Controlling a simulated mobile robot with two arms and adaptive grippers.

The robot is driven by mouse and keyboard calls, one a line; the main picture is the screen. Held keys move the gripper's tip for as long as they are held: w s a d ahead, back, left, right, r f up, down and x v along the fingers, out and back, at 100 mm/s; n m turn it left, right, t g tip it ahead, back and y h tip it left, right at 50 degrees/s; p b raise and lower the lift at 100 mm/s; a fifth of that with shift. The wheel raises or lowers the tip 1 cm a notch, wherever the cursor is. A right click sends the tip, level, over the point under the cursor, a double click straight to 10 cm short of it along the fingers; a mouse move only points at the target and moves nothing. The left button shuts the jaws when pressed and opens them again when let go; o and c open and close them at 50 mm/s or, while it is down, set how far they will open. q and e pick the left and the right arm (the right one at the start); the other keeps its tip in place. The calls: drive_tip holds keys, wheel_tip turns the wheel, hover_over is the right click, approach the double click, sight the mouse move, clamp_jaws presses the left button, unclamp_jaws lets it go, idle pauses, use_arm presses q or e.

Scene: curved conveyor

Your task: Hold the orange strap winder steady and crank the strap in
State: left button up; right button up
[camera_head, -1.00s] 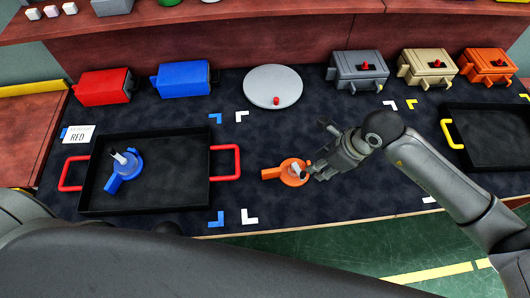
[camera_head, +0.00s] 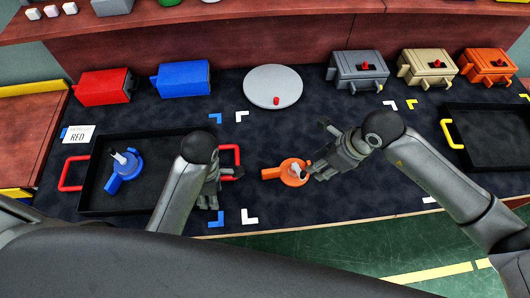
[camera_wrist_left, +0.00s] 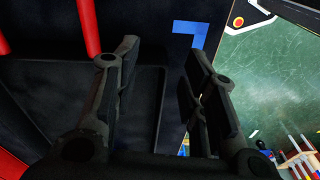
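The orange strap winder (camera_head: 288,178) lies on the dark mat in the middle of the head view, its handle (camera_head: 270,173) pointing left. A pale crank or hub piece shows on its round body. My right gripper (camera_head: 319,147) is at its right, fingers spread, with the lower finger close to the pale piece; whether they touch I cannot tell. My left gripper (camera_head: 223,187) is to the left of the winder, by the red tray handle (camera_head: 237,154). Its fingers stand apart with nothing between them in the left wrist view (camera_wrist_left: 160,75).
A black tray (camera_head: 85,208) with a blue winder (camera_head: 126,165) is on the left, partly behind my left arm. Another black tray (camera_head: 447,112) is at right. A grey turntable (camera_head: 272,84) and several coloured boxes line the back. The mat's front edge drops to green floor.

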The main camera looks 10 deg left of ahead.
sight(265, 171)
use_arm(q)
drive_tip(key=w+d+r, duration=0.1)
drive_tip(key=w+d, duration=0.3)
drive_tip(key=w+d+r+n, duration=0.1)
drive_tip(key=w+d+r, duration=0.1)
drive_tip(key=w+d, duration=0.2)
drive_tip(key=w+d+r+n, duration=0.1)
drive_tip(key=w+d, duration=0.3)
drive_tip(key=shift+w+d+r+t+h, duration=0.2)
drive_tip(key=shift+w+r+t+h, duration=0.05)
drive_tip(key=shift+r+t+h, duration=0.15)
wheel_tip(265, 171, down, 10)
drive_tip(key=shift+a+f, duration=0.1)
drive_tip(key=shift+f, duration=0.05)
drive_tip(key=shift+c, duration=0.5)
clamp_jaws()
idle(0.4)
